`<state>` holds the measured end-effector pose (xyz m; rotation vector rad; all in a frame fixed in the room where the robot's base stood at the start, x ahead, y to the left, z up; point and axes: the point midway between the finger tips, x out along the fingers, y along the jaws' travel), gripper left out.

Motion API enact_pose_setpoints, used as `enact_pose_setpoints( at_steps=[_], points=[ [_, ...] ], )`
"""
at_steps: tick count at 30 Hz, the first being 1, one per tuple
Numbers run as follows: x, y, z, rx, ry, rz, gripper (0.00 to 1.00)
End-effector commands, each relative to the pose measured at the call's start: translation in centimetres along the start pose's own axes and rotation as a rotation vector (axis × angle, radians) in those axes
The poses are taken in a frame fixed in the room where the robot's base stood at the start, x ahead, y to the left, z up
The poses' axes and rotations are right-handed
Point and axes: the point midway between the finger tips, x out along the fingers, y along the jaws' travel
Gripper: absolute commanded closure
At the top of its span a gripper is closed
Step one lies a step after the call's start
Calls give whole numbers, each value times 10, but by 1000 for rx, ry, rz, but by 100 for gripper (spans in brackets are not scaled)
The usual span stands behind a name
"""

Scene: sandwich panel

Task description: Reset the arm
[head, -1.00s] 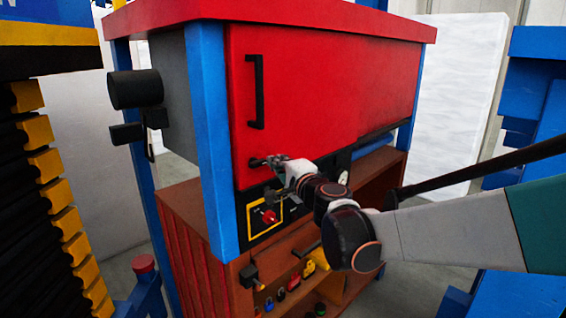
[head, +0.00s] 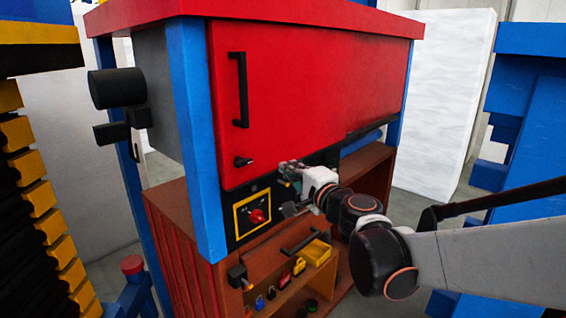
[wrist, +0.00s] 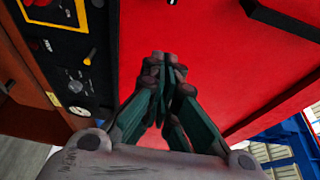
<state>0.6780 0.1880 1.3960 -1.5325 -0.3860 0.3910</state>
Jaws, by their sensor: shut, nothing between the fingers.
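Behind the fingers the wrist view shows the red door (wrist: 220,65) and the black control panel (wrist: 80,75). My arm comes in from the right side of the head view.
A tall black handle (head: 240,90) stands on the door. A red switch in a yellow frame (head: 254,213) is on the panel below. A blue structure (head: 530,140) stands at right.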

Motion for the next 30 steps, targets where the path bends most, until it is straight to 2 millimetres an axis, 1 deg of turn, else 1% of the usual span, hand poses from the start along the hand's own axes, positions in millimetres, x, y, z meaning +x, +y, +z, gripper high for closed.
enact_pose_setpoints(
  at_steps=[1,6,8,11,14,17,20,21,23,24,26,27,29,30],
  points=[
    [-6,0,0,0,0,0,100],
    [-18,2,2,-24,-6,8,100],
    [-25,6,5,-64,-19,24,100],
    [-46,18,14,-179,-54,72,100],
    [-76,41,23,-333,-101,151,100],
    [-110,69,30,-485,-151,247,100],
    [-147,102,32,-630,-198,357,100],
    [-162,116,32,-685,-215,404,100],
    [-186,137,30,-765,-241,479,100],
    [-204,152,27,-818,-256,532,100],
    [-230,174,22,-892,-278,614,100],
    [-248,189,18,-938,-293,670,100],
    [-273,208,11,-1002,-310,753,100],
    [-290,220,6,-1039,-320,806,100]
  ],
)
